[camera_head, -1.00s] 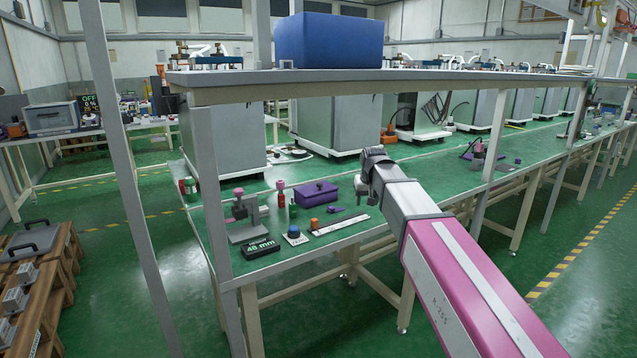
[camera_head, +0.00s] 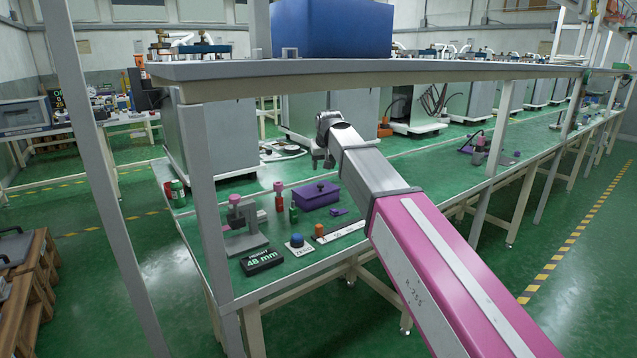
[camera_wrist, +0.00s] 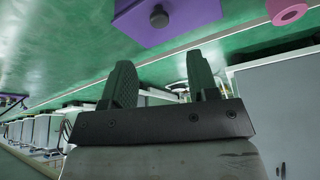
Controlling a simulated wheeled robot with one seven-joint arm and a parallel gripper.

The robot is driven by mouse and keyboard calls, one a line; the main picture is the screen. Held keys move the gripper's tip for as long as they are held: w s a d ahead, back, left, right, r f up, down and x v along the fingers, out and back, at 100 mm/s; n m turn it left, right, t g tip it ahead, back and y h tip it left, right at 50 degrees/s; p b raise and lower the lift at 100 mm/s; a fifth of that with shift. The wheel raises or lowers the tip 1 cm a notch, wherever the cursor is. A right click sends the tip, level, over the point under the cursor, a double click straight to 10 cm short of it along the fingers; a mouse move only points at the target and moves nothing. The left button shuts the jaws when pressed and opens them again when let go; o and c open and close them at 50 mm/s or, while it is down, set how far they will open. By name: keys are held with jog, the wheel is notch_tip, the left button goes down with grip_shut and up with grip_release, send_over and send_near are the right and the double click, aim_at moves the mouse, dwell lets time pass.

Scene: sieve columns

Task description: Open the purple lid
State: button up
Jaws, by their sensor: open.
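The purple lid (camera_head: 315,189) with a small dark knob on top is on a purple box (camera_head: 318,201) on the green bench. It looks closed. My gripper (camera_head: 322,164) hangs in the air above or a little behind the purple lid in the head view, apart from it. In the wrist view the lid (camera_wrist: 190,12) and its dark knob (camera_wrist: 159,17) show at the top edge, beyond the open, empty fingers (camera_wrist: 162,75). The far part of the lid is cut off there.
A shelf (camera_head: 400,70) carrying a blue box (camera_head: 335,29) runs above the bench, with an upright post (camera_head: 205,190) at left. Beside the purple box stand red and green bottles (camera_head: 293,212), a press-like stand (camera_head: 243,225), a display (camera_head: 262,261) and a blue button (camera_head: 297,241).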

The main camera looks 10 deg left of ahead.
aim_at(321, 185)
jog(key=x, duration=0.9)
jog(key=shift+f, duration=0.25)
jog(key=shift+c, duration=0.3)
jog(key=shift+w, duration=0.1)
grip_shut()
